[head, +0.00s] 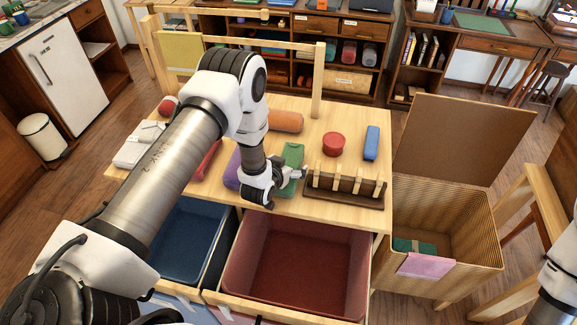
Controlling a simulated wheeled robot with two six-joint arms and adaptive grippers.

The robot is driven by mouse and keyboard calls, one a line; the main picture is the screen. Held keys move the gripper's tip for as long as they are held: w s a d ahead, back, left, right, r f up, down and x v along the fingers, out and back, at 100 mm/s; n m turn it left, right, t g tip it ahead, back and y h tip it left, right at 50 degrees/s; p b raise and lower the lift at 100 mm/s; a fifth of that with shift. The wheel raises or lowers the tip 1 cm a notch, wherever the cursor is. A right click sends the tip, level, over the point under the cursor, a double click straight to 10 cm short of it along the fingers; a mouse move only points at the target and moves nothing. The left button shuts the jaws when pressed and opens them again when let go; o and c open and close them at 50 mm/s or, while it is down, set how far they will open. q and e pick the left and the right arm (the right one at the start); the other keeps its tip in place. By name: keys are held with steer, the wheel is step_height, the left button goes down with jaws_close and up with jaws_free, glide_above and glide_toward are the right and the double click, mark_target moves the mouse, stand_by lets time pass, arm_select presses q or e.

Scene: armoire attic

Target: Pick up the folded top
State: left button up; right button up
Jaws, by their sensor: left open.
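A green folded cloth item (293,154), which looks like the folded top, lies on the wooden table, partly behind my left gripper. My left gripper (287,184) is open at the near end of the green item, with its fingers low over the table's front part. I cannot tell whether the fingers touch the cloth. Part of my right arm shows at the right edge, but its gripper is out of view.
The wooden table (350,112) also holds a brown rack (344,190), a red round item (333,144), a blue item (371,143) and an orange roll (286,121). Blue (182,245) and red (297,262) bins sit below its front edge. An open woven box (460,230) stands right.

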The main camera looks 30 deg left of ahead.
mark_target(288, 163)
arm_select(q)
steer(key=shift+s, duration=0.1)
steer(key=shift+c, duration=1.3)
steer(key=c, duration=0.9)
steer(key=shift+r, duration=0.1)
steer(key=shift+r, duration=0.25)
step_height(288, 163, up, 9)
steer(key=shift+r+b, duration=0.2)
steer(key=shift+b, duration=0.85)
